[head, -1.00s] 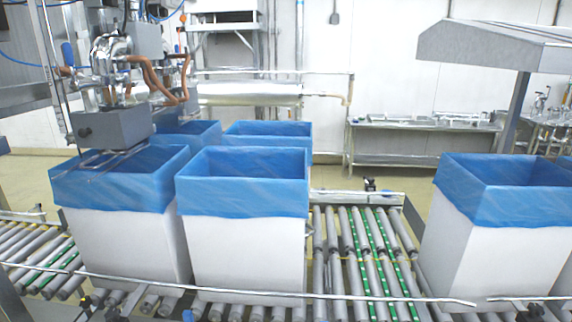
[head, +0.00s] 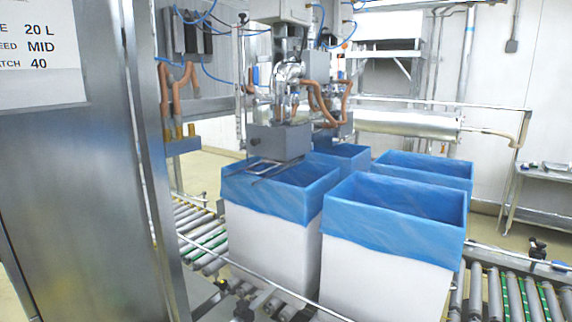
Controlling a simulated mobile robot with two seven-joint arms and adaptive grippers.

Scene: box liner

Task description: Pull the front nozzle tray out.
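The front nozzle unit is a grey box (head: 279,141) hanging under the filling head, left of the picture's middle. A flat tray of thin metal bars (head: 262,168) sticks out beneath it. The tray lies over the opening of the front left lined box (head: 268,215), near its back left rim. I cannot tell whether the tray touches the blue liner. A second nozzle unit (head: 335,125) sits behind, partly hidden. Neither of my grippers is in view.
A steel cabinet (head: 85,190) with a printed sign (head: 40,52) fills the left side. More blue-lined boxes stand on the roller conveyor, one at front right (head: 390,240) and one behind it (head: 425,170). A guard rail runs low along the front.

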